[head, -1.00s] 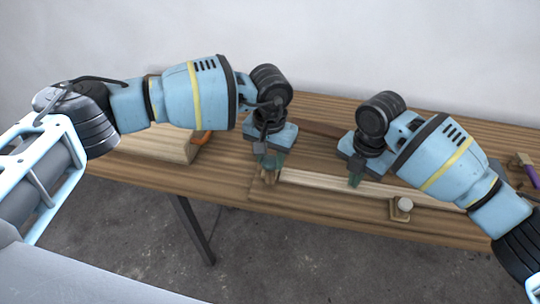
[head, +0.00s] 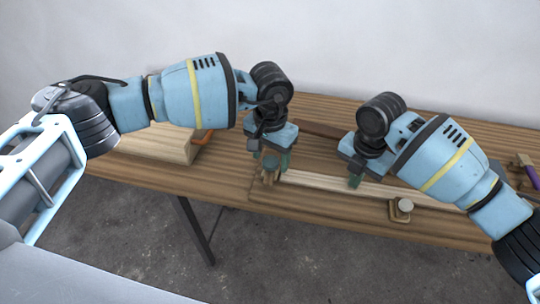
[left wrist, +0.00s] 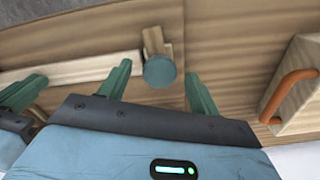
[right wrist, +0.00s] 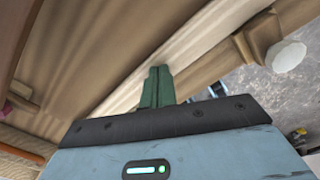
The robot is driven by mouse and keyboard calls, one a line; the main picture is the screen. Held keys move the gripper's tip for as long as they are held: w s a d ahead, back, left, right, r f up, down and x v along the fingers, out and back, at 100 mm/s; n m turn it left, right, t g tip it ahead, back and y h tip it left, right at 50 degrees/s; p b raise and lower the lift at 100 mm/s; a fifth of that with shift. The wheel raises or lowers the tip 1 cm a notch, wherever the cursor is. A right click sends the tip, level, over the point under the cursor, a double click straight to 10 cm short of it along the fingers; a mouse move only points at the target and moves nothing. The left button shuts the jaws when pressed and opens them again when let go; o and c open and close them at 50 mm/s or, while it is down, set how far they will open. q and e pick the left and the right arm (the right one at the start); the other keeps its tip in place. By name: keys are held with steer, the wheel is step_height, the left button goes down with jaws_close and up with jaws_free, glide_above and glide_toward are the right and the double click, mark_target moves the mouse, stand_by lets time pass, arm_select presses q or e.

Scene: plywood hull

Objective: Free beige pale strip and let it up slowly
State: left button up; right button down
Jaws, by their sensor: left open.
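The beige pale strip (head: 330,184) lies along the front of the bench; it also shows in the left wrist view (left wrist: 80,69) and right wrist view (right wrist: 195,40). At its left end is a small wooden catch (left wrist: 154,42) with a blue-grey round knob (left wrist: 160,71); I cannot tell whether it overlaps the strip. My left gripper (left wrist: 158,88) is open, its fingers either side of the knob. My right gripper (right wrist: 157,86) has its fingers together, tips down at the strip; nothing shows between them. A second catch with a white knob (head: 404,205) sits at the strip's near side.
A wooden block with an orange handle (left wrist: 290,90) stands left of my left gripper. A purple-handled tool (head: 528,168) lies at the bench's right end. A dark brown strip (head: 318,130) lies behind the grippers. The bench's front edge is close to the catches.

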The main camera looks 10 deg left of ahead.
arm_select(q)
steer(key=shift+r, duration=3.15)
arm_select(e)
steer(key=shift+s+f, duration=0.15)
steer(key=shift+f, duration=0.15)
arm_select(q)
step_height(320, 180, up, 8)
steer(key=t+p, duration=0.1)
steer(key=p, duration=0.1)
steer(key=shift+f+p, duration=0.25)
steer(key=shift+p, duration=0.1)
arm_select(e)
steer(key=shift+r, duration=3.35)
steer(key=shift+r, duration=0.3)
arm_select(q)
step_height(320, 180, up, 5)
steer(key=p, duration=0.2)
glide_above(270, 161)
steer(key=shift+s+t, duration=0.15)
steer(key=shift+t, duration=0.25)
arm_select(e)
step_height(270, 161, up, 4)
steer(key=shift+r, duration=0.15)
arm_select(q)
steer(key=shift+f, duration=0.1)
steer(key=shift+d+f, duration=0.1)
